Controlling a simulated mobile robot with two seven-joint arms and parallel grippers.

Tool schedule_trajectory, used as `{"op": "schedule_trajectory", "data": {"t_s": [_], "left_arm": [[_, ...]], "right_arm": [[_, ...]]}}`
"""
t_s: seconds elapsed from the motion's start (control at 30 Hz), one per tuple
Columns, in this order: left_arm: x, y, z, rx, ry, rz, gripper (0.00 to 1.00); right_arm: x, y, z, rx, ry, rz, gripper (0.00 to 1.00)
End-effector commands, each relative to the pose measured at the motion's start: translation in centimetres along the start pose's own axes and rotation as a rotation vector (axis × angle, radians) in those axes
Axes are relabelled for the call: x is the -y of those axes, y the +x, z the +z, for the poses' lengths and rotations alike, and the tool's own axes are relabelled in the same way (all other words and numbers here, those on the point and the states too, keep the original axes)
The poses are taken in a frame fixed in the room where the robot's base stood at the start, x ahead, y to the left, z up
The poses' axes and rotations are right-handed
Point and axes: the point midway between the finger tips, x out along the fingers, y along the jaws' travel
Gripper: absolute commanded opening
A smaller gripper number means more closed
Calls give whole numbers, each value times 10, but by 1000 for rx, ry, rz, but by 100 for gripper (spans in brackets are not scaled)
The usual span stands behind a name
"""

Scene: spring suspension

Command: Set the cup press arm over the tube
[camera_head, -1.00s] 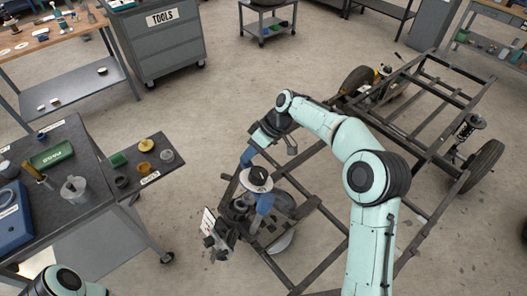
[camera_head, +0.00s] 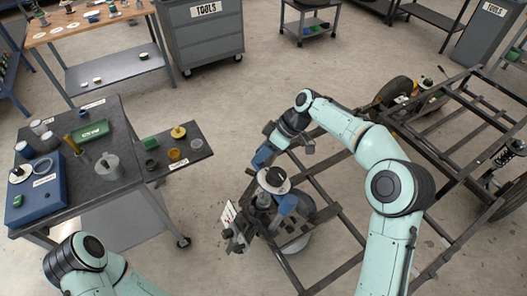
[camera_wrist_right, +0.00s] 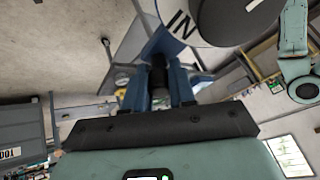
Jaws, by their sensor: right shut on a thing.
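My right gripper (camera_head: 260,160) is at the upper left of the press assembly on the frame. In the right wrist view its blue fingers (camera_wrist_right: 158,88) are shut on a dark upright bar, which looks like the handle of the cup press arm (camera_wrist_right: 157,76). A round disc with a white top and dark centre (camera_head: 273,180) sits just below the gripper; its lettered edge also shows in the right wrist view (camera_wrist_right: 185,22). Dark cylindrical parts and a blue part (camera_head: 287,204) are under and beside the disc. I cannot make out the tube clearly. My left gripper is out of view.
A dark vehicle frame (camera_head: 345,211) spreads across the right. A dark side shelf (camera_head: 198,161) with small cups adjoins the bench (camera_head: 120,190) at left, which holds a blue case (camera_head: 45,205). Open floor lies between the bench and the tool cabinet (camera_head: 205,45).

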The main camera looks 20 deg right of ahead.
Motion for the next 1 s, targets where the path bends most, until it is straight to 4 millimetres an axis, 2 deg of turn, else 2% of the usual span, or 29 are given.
{"op": "schedule_trajectory", "data": {"t_s": [0.13, 0.17, 0.23, 0.53, 0.67, 0.77, 1.0], "left_arm": [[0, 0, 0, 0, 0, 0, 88], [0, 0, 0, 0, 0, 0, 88], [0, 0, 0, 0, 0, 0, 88], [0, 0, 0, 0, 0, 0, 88], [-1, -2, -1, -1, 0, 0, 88], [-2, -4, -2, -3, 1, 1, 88], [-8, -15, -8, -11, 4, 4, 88]], "right_arm": [[2, 0, -2, -2, -8, -3, 0], [2, 0, -3, -2, -8, -3, 28], [2, 0, -2, -2, -8, -3, 50], [1, -1, -1, -1, -4, -2, 50], [0, -11, -2, -2, -3, 0, 50], [0, -28, -2, -2, -4, 2, 50], [1, -84, -4, -3, -5, 4, 50]]}}
